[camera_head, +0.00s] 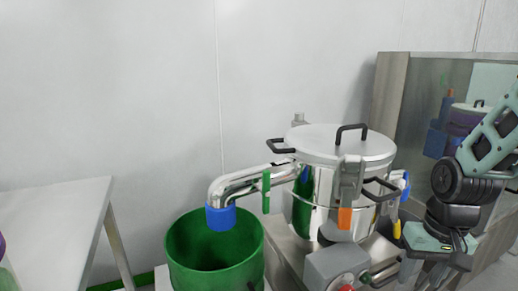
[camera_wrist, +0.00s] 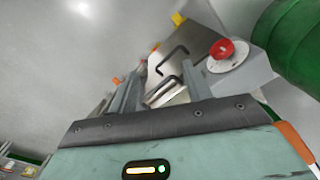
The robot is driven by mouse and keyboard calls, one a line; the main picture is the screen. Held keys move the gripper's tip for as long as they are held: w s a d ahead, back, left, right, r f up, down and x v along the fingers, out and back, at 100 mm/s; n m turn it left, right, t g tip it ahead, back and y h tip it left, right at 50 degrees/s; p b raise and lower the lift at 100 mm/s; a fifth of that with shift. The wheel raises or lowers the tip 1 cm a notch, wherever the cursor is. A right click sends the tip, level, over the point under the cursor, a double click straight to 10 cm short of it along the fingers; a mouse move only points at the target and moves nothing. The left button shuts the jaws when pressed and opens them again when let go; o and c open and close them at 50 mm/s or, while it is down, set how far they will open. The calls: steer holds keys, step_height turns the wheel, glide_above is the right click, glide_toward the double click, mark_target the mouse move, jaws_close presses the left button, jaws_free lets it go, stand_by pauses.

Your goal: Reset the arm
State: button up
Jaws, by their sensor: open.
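My arm (camera_head: 465,185) reaches in from the right edge of the head view and bends down beside the steel granulator. In the wrist view my gripper (camera_wrist: 162,82) has its two grey fingers apart, with a clear gap between them. The gap holds nothing that I can see. A black handle (camera_wrist: 172,60) on a steel surface shows beyond and between the fingers; I cannot tell how far off it is. In the head view the fingers are hard to make out at the lower right.
The steel granulator (camera_head: 335,190) has a lidded pot and a blue-tipped spout (camera_head: 221,217) over a green bin (camera_head: 180,262). A grey control box (camera_head: 325,268) stands in front, and its red button (camera_wrist: 222,48) lies near my fingers in the wrist view. A white table (camera_head: 60,215) is at left.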

steer(key=s+a+r+n, duration=0.3)
steer(key=s+a+n, duration=0.25)
steer(key=a, duration=0.45)
steer(key=s+a+r+n, duration=0.2)
steer(key=s+a+n, duration=0.2)
steer(key=s+a, duration=0.4)
step_height(320, 180, up, 19)
steer(key=a+p, duration=0.1)
steer(key=p, duration=1.7)
steer(key=shift+s+a, duration=0.15)
steer(key=shift+a, duration=0.15)
steer(key=shift+f+n, duration=0.1)
steer(key=shift+n, duration=0.15)
